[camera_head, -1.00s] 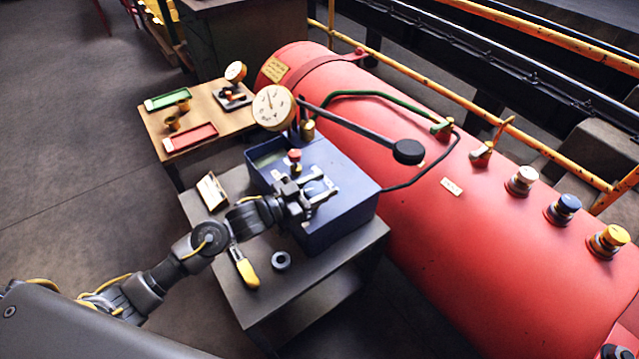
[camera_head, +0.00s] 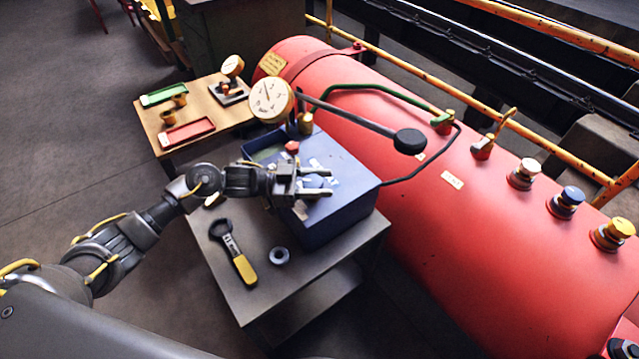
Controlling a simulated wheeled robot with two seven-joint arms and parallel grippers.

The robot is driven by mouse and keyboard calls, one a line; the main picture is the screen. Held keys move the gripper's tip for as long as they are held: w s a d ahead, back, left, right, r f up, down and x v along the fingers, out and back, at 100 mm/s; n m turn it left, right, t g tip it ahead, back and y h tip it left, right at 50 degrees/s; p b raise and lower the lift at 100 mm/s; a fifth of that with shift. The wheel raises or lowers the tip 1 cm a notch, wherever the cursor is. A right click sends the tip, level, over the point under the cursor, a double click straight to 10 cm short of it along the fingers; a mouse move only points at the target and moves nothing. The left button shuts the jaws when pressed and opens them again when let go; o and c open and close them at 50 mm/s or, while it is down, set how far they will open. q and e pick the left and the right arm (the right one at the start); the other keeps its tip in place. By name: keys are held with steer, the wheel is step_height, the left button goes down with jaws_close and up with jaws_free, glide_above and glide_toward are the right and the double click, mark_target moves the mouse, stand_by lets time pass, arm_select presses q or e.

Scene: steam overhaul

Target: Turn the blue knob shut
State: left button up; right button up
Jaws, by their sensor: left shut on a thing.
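A small blue knob (camera_head: 314,181) sits on top of the blue box (camera_head: 343,205), mostly hidden by my gripper. My left gripper (camera_head: 326,182) comes in from the left, its fingers pointing right, and is shut on this knob. A red knob (camera_head: 291,147) stands on the box behind my wrist. Another blue-topped knob (camera_head: 571,196) stands on the red boiler (camera_head: 440,230) at the right, between a white one (camera_head: 527,170) and a yellow one (camera_head: 620,229). My right gripper is not in view.
A long black-ended lever (camera_head: 360,124) and a round gauge (camera_head: 270,100) rise behind the box. A yellow-handled tool (camera_head: 238,260) and a ring (camera_head: 279,256) lie on the grey bench (camera_head: 262,292). A wooden table (camera_head: 150,117) with trays stands behind.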

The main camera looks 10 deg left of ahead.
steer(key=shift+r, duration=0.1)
arm_select(q)
steer(key=o, duration=1)
steer(key=v, duration=1)
steer(key=shift+a+b, duration=0.35)
steer(key=shift+a, duration=0.05)
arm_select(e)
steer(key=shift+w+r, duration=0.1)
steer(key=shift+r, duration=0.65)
